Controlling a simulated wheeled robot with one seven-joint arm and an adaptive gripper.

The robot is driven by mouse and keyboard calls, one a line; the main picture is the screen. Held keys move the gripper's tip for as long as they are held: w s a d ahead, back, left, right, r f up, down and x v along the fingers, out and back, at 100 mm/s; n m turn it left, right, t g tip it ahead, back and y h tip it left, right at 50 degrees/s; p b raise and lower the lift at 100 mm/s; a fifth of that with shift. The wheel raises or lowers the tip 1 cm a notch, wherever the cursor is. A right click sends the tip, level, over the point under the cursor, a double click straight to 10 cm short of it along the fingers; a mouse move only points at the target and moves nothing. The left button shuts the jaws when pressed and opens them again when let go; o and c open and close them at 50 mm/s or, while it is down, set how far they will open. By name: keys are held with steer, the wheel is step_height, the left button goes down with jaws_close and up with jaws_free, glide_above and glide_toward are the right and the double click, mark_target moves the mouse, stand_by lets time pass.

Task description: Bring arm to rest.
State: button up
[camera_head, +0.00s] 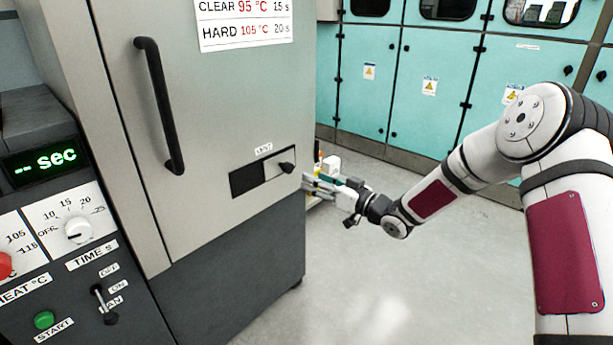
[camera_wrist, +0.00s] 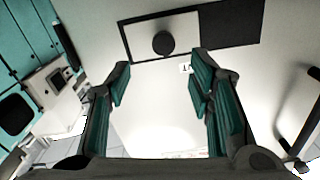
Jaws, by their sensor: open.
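My white arm (camera_head: 480,155) reaches in from the right of the head view and stretches towards the grey machine. My gripper (camera_head: 318,182) is beside the machine's front, near the small vent slide. In the wrist view my gripper (camera_wrist: 162,80) is open, with its two green-padded fingers spread apart and nothing between them. The vent slide's black knob (camera_head: 286,168) is just up and left of the gripper in the head view. In the wrist view the knob (camera_wrist: 163,43) shows beyond the fingertips, apart from them.
The grey machine door (camera_head: 215,110) has a long black handle (camera_head: 160,105). The vent's dark opening (camera_head: 246,180) lies left of the knob. A control panel with a green display (camera_head: 45,161) stands at left. Teal cabinets (camera_head: 430,85) line the back. Grey floor (camera_head: 370,285) is clear below my arm.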

steer(key=shift+s+d, duration=0.3)
steer(key=shift+d, duration=0.05)
steer(key=shift+r, duration=0.1)
steer(key=s+d+r+m+h, duration=0.1)
steer(key=s+d+r+h, duration=0.15)
steer(key=d+h, duration=0.3)
steer(key=s+d+r+m+h, duration=0.1)
steer(key=s+d+r+h, duration=0.1)
steer(key=d+r+h, duration=0.3)
steer(key=s+d+r+m+g+h, duration=0.1)
steer(key=s+d+r+h, duration=0.1)
steer(key=s+d, duration=0.35)
steer(key=s+d+r+m+g+h, duration=0.2)
steer(key=s+d+h, duration=0.15)
steer(key=s, duration=0.35)
steer(key=s+d+m+g+y, duration=0.2)
steer(key=s+g, duration=0.5)
steer(key=s, duration=3)
step_height(320, 180, up, 30)
steer(key=m+t+p, duration=0.1)
steer(key=t+p, duration=0.2)
steer(key=p, duration=2.4)
steer(key=shift+s+a+f+p, duration=0.25)
steer(key=shift+s+p, duration=0.1)
steer(key=shift+s, duration=0.05)
